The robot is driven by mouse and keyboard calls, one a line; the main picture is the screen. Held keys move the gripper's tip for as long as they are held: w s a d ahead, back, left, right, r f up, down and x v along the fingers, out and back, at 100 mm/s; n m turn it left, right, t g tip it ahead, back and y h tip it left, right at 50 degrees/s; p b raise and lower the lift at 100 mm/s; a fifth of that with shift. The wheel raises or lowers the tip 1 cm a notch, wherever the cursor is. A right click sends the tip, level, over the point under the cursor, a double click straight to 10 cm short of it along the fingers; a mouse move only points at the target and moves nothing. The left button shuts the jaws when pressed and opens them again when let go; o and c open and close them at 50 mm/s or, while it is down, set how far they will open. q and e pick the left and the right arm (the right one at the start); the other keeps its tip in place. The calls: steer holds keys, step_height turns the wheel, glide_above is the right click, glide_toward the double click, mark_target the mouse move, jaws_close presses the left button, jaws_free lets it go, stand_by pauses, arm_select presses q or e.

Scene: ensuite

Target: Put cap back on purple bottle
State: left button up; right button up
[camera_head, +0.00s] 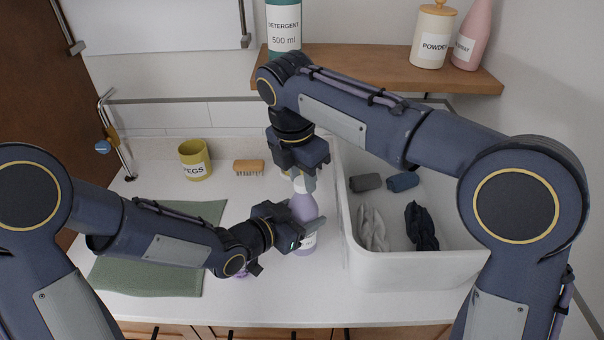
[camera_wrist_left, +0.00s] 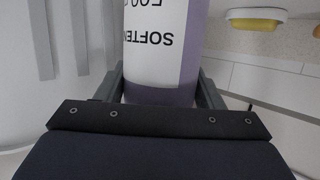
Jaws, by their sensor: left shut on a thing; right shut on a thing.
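The purple bottle (camera_head: 303,207) stands upright on the white counter, left of the white tub. My left gripper (camera_head: 312,231) is shut around its body from the left and front, hiding part of its label. In the left wrist view the bottle (camera_wrist_left: 160,95) fills the space between the two fingers, its SOFTEN label upside down. My right gripper (camera_head: 303,177) points down right above the bottle, shut on a small white cap (camera_head: 303,186). The cap is at the bottle's top; the fingers hide most of it, and I cannot tell whether it is seated.
The white tub (camera_head: 400,270) holds rolled and crumpled cloths, close to the bottle's right. A yellow PEGS cup (camera_head: 195,160) and a wooden brush (camera_head: 249,167) stand behind. A green mat (camera_head: 150,279) lies under my left arm. The wooden shelf (camera_head: 390,70) with containers overhangs the back.

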steer(key=shift+f, duration=0.5)
